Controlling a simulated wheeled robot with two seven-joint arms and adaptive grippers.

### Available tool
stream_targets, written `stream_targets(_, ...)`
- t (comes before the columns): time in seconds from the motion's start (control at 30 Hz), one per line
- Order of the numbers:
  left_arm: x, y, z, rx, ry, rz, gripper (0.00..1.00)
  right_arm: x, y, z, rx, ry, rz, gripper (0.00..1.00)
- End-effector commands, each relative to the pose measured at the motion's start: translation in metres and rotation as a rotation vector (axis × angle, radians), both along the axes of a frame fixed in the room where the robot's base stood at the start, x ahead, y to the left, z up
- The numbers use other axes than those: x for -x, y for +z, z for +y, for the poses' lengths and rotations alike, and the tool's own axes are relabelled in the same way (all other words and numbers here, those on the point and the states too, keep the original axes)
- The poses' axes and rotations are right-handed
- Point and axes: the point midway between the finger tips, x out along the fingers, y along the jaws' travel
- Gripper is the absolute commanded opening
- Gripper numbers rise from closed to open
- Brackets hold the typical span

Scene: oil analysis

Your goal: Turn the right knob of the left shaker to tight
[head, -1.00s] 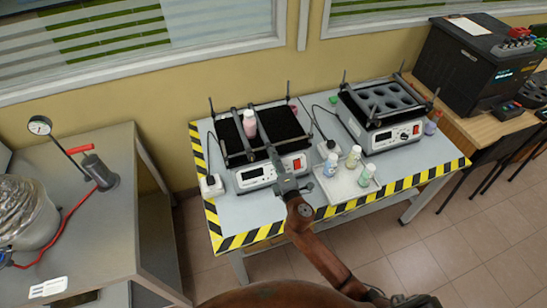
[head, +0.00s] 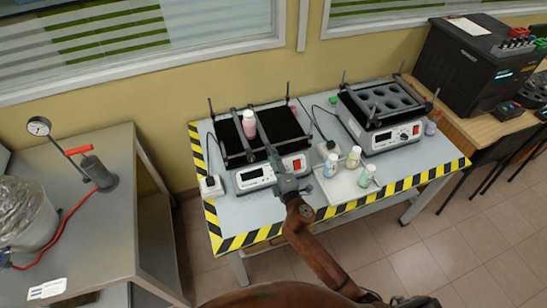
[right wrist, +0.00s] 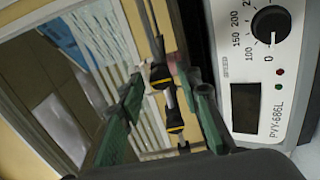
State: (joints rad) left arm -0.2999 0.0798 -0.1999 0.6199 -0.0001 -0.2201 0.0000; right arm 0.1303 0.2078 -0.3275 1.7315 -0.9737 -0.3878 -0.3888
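The left shaker (head: 271,174) stands on the grey table, with a black platform, upright posts and cross bars. A pink-white bottle (head: 249,124) stands on its platform between the bars. My right gripper (head: 273,152) is at the front edge of this shaker, covering part of its front panel. In the right wrist view, its two green fingers (right wrist: 166,103) are apart. A black-and-yellow knob (right wrist: 175,117) on a pale rod shows between them, with gaps on both sides. The panel dial (right wrist: 270,25) is beside the right finger. My left gripper is not in view.
A second shaker (head: 396,138) with a round-holed rack stands to the right. A small tray (head: 346,190) with several bottles lies between them at the front. A white plug box (head: 211,186) is at the left. Striped tape edges the table.

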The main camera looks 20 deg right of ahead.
Motion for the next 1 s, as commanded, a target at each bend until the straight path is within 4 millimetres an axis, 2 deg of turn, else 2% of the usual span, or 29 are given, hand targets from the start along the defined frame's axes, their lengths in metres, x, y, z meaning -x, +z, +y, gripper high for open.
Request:
stream_targets(0.33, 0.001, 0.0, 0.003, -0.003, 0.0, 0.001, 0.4, 0.001, 0.0, 0.0, 0.001, 0.0, 0.0, 0.38)
stream_targets(0.47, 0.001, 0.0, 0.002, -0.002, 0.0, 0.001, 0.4, 0.011, -0.001, -0.001, 0.001, 0.0, 0.001, 0.38)
stream_targets(0.8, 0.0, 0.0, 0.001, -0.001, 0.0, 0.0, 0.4, 0.079, -0.002, -0.003, 0.0, -0.001, 0.003, 0.38)
stream_targets(1.0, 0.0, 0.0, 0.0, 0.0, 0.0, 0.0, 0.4, 0.109, -0.001, -0.004, 0.0, -0.001, 0.002, 0.38)
